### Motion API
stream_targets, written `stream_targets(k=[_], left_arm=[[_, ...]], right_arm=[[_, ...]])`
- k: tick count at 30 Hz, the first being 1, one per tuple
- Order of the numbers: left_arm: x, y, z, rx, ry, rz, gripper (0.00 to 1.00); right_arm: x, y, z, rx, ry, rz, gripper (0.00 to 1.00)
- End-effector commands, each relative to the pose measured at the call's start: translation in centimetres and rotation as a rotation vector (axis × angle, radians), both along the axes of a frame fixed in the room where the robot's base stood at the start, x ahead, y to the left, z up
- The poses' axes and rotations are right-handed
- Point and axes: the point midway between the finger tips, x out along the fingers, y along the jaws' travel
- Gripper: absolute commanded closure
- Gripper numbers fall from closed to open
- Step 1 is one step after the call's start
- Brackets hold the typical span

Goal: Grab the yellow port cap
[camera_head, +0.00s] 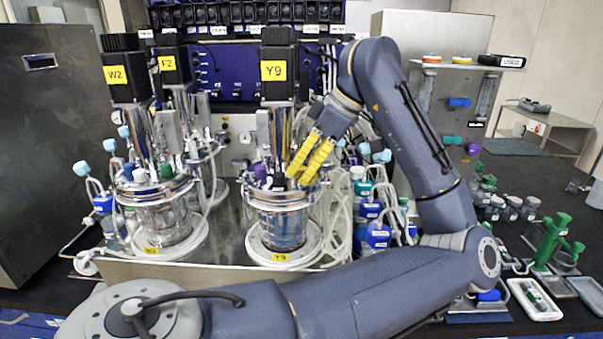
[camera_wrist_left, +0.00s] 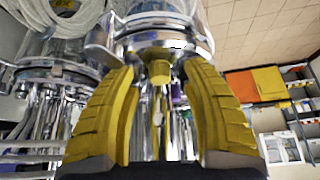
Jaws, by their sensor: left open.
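The yellow port cap (camera_wrist_left: 159,72) shows in the left wrist view as a small yellow cylinder against the metal lid of a vessel. It lies between the two finger ends, with visible gaps on both sides. In the head view I cannot make it out; the yellow fingers cover that part of the lid. My left gripper (camera_head: 301,178) is open and empty, its fingers pointing down at the lid of the Y9 bioreactor (camera_head: 281,222). In the left wrist view, the gripper (camera_wrist_left: 159,66) has its fingers spread around the cap. My right gripper is not in view.
The W2 bioreactor (camera_head: 158,213) stands to the left. A purple cap (camera_head: 260,171) sits on the Y9 lid near the fingers. Tubing and blue-capped bottles (camera_head: 376,235) crowd the right side. A green stand (camera_head: 552,240) and trays (camera_head: 533,298) lie farther right on the dark bench.

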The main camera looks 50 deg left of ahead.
Motion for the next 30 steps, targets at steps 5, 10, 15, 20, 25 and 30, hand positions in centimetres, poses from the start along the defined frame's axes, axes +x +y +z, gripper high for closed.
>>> stream_targets(k=[5,10,15,20,25,30], left_arm=[[-0.28,0.33,-0.67,0.0,0.0,0.001,0.53],[-0.31,0.35,-0.77,-0.001,0.001,0.002,0.53],[-0.33,0.34,-0.82,-0.002,0.001,0.001,0.63],[-0.32,0.34,-0.87,-0.003,0.002,0.002,0.75],[-0.28,0.34,-0.92,-0.004,0.002,0.002,0.83],[-0.26,0.34,-0.94,-0.004,0.0,0.001,0.88]], right_arm=[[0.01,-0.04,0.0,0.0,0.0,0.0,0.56],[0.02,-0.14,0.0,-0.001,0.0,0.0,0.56],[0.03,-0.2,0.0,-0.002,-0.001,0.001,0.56],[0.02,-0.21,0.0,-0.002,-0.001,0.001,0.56],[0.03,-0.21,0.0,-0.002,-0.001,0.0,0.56],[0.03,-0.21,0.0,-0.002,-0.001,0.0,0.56]])
